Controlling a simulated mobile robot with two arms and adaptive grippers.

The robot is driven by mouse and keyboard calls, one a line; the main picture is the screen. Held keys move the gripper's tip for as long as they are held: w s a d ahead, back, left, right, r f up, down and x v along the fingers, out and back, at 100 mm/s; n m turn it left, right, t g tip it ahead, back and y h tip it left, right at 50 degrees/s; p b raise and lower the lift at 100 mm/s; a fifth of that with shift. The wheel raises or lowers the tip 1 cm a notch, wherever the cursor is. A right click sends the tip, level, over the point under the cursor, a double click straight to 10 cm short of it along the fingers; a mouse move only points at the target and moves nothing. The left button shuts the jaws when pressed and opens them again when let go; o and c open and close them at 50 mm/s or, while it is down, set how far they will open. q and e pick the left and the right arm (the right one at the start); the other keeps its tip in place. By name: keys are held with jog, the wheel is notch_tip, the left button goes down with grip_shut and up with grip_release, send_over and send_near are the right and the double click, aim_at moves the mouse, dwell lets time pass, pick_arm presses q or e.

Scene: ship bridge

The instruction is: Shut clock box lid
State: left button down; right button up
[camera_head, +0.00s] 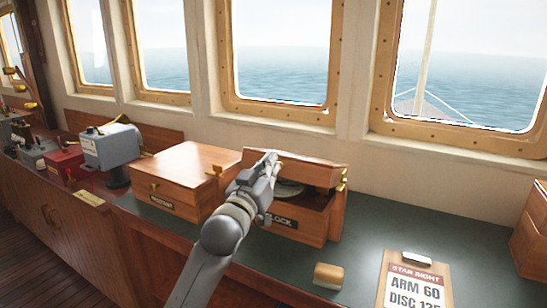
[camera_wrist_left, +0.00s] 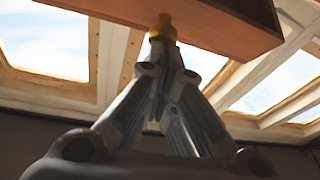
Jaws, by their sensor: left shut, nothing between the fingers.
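The wooden clock box (camera_head: 310,222) stands on the dark counter, its label partly hidden behind my left arm. Its lid (camera_head: 318,173) is raised and tilted, and part of a round dial (camera_head: 289,188) shows inside. My left gripper (camera_head: 269,158) is at the left part of the lid, with its fingers together and nothing between them. In the left wrist view the fingertips (camera_wrist_left: 165,45) are right at a brass knob (camera_wrist_left: 162,28) on the lid's wood (camera_wrist_left: 215,25). I cannot tell whether they touch it. My right gripper is not in view.
A closed wooden box (camera_head: 180,178) stands just left of the clock box. A wooden block (camera_head: 328,276) and a printed card on a clipboard (camera_head: 414,285) lie to the front right. Another wooden box (camera_head: 531,235) is at the right edge. Windows line the back wall.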

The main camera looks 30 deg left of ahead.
pick_arm(q)
jog(key=shift+s+f, duration=0.2)
jog(key=shift+f, duration=0.3)
jog(key=shift+s+f, duration=0.15)
jog(key=shift+f, duration=0.35)
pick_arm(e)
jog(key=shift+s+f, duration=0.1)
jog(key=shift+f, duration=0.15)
pick_arm(q)
jog(key=shift+r, duration=0.15)
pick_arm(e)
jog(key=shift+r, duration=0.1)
